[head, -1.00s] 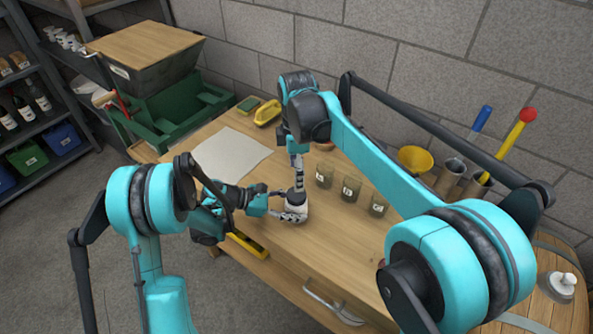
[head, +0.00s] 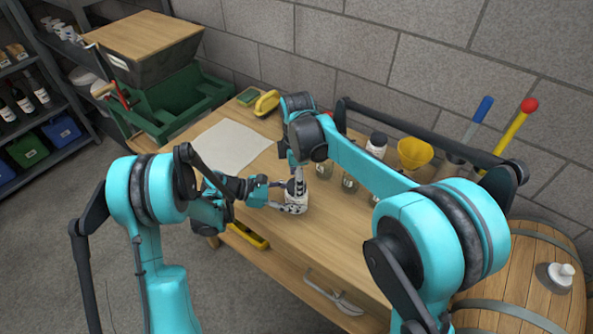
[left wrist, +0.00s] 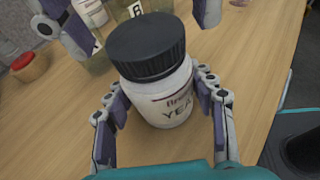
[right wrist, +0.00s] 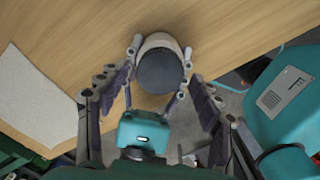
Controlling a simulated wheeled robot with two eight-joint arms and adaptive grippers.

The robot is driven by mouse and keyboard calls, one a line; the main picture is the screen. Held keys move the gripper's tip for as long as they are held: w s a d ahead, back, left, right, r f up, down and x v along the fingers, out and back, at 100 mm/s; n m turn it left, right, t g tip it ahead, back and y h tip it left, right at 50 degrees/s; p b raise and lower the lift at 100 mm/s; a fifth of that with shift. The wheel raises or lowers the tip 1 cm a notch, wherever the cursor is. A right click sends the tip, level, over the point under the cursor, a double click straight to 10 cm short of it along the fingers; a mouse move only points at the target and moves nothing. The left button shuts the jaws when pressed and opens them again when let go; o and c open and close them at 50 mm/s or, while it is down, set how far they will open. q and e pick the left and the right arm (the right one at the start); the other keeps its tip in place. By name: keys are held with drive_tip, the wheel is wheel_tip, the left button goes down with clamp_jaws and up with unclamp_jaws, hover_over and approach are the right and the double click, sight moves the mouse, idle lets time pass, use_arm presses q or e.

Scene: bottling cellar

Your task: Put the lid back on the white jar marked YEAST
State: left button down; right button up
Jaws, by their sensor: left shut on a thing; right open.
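The white jar marked YEAST (left wrist: 170,98) stands upright on the wooden bench; it also shows in the head view (head: 296,206). The black ribbed lid (left wrist: 147,45) sits on the jar's mouth and looks level; the right wrist view shows its top (right wrist: 160,71). My left gripper (left wrist: 158,92) is shut on the jar's body from the side, a finger on either flank. My right gripper (right wrist: 153,82) is above the jar, open, its fingers spread wide on both sides of the lid and apart from it. I cannot tell whether the lid is screwed tight.
Glass jars (head: 349,183) with labels, a dark-lidded jar (head: 376,145) and a yellow funnel (head: 415,154) stand behind my right arm. A pale sheet (head: 232,146) lies left. A barrel (head: 520,275) stands right. The bench front is mostly clear.

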drive_tip(key=shift+f, duration=0.4)
drive_tip(key=c, duration=1.2)
